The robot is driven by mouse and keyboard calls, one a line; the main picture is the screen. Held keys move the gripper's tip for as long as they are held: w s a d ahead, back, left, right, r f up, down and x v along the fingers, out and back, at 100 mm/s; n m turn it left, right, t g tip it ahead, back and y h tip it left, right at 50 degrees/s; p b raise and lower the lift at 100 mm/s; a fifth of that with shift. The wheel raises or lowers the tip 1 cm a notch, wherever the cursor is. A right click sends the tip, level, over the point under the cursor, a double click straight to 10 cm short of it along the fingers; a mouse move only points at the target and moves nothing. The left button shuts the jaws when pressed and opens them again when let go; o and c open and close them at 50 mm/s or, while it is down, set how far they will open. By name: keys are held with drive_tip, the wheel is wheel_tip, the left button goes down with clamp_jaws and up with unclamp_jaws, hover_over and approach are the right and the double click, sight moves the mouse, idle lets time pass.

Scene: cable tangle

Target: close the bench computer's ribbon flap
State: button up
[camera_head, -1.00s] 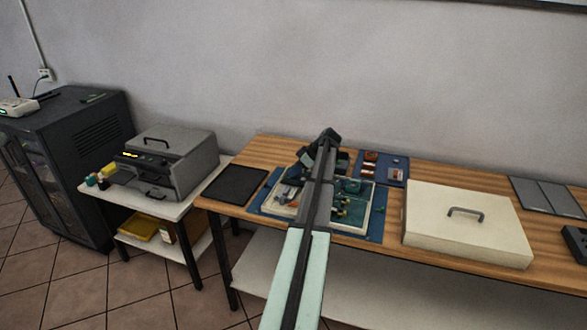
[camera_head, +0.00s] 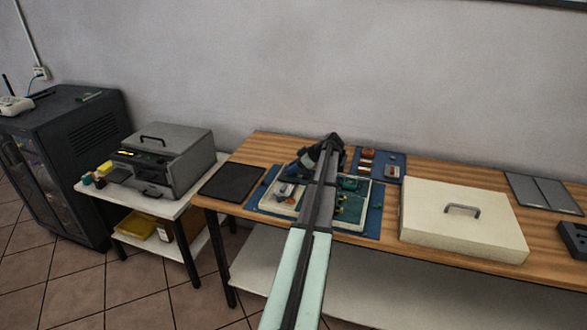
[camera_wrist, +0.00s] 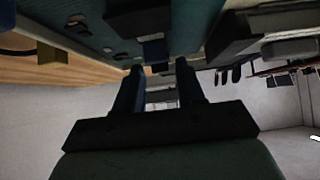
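The bench computer (camera_head: 352,207) is an open, pale-edged tray with a green board and small parts, lying on a blue mat on the wooden table. My arm crosses in front of it and hides its middle. My gripper is low over the board's left and back part in the head view, its fingertips not clear there. In the wrist view my gripper (camera_wrist: 160,68) has its two dark fingers apart, with a gap between them. A small blue piece (camera_wrist: 153,50) on a dark block shows just beyond the fingertips; I cannot tell whether it is the ribbon flap or whether I touch it.
A cream lid-like box (camera_head: 462,222) with a handle stands right of the computer. A black pad (camera_head: 231,181) lies left. A blue tray (camera_head: 392,174) with small parts is behind. A grey case (camera_head: 160,160) sits on a side table. Bare wood shows around the mat.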

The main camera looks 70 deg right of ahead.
drive_tip(key=shift+o, duration=0.5)
drive_tip(key=v, duration=1.4)
drive_tip(key=shift+w+f, duration=0.1)
drive_tip(key=shift+f, duration=0.05)
